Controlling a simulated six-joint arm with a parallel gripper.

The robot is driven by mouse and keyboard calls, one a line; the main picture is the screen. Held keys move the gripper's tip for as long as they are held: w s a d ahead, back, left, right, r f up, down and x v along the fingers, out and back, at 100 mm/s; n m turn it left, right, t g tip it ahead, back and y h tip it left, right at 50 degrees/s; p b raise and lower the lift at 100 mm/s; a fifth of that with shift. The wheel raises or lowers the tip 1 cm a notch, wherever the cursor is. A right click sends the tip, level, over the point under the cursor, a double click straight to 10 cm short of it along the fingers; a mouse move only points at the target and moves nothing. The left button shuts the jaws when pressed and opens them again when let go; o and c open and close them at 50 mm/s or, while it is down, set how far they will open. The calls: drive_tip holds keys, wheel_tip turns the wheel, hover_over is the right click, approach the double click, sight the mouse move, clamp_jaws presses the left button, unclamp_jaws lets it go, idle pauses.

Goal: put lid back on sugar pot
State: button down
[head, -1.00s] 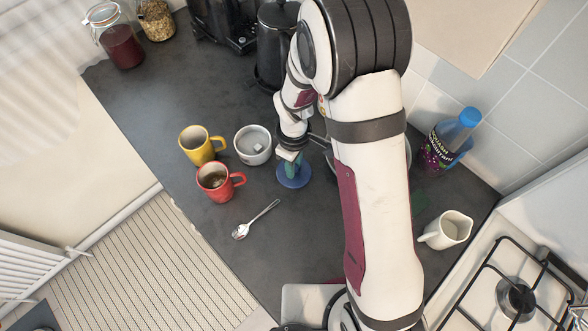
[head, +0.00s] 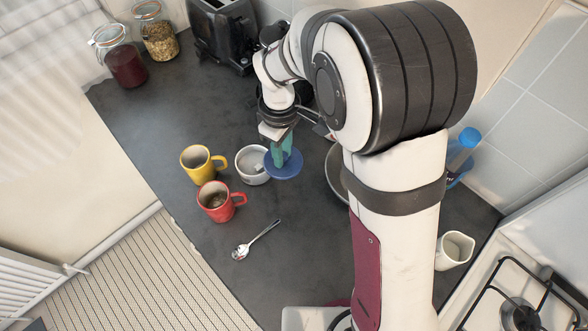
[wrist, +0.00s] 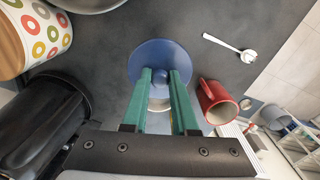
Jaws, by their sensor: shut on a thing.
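The blue round lid (head: 284,170) is held up off the counter by its knob, between the green fingers of my gripper (head: 286,152). In the wrist view the lid (wrist: 150,62) looks about level, with the fingertips (wrist: 161,76) shut on its knob. The white sugar pot (head: 247,174) stands open on the counter, with pale cubes inside. In the head view the lid overlaps the pot's right edge; their height gap is hard to judge. In the wrist view the lid hides most of the pot (wrist: 159,104).
A yellow mug (head: 196,165) and red mug (head: 213,204) stand left of the pot. A spoon (head: 256,240) lies in front. A toaster (head: 222,32) and glass jars (head: 120,60) are farther back. A dotted canister (wrist: 38,32) and black kettle (wrist: 40,120) show in the wrist view.

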drive_tip(key=w+a+r, duration=0.1)
drive_tip(key=w+a, duration=0.3)
drive_tip(key=a, duration=0.4)
drive_tip(key=shift+d+f, duration=0.2)
drive_tip(key=shift+f, duration=2.75)
drive_tip(key=shift+f, duration=0.15)
drive_tip(key=shift+c, duration=0.6)
unclamp_jaws()
wheel_tip(320, 180, up, 7)
